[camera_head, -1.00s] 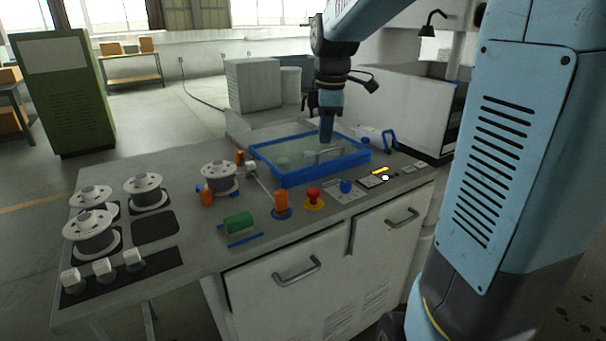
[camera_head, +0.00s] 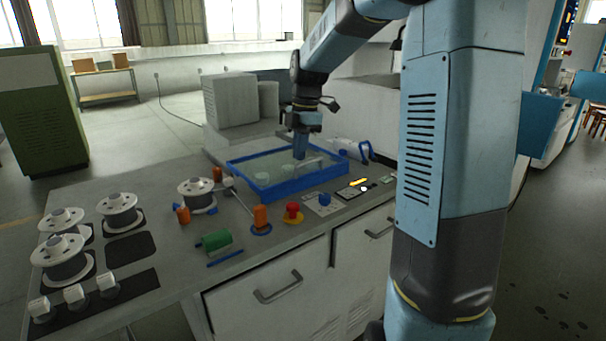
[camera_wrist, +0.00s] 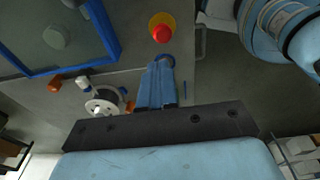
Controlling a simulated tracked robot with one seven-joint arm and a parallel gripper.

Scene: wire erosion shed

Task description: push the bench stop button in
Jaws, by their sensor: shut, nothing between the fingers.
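The stop button (camera_head: 292,207) is a red mushroom head on a yellow base near the front edge of the bench. In the wrist view the red button (camera_wrist: 161,33) shows just beyond the fingertips, with a gap in the picture between them. My gripper (camera_head: 299,156) points down, and in the head view it appears in front of or above the blue-rimmed tray, behind the button. In the wrist view my gripper (camera_wrist: 165,62) has its blue fingers together with nothing between them. The height of the fingertips above the bench is unclear.
A blue-rimmed tray (camera_head: 262,193) lies behind the button. A green cylinder (camera_head: 215,240) and several white spools (camera_head: 119,209) stand farther left.

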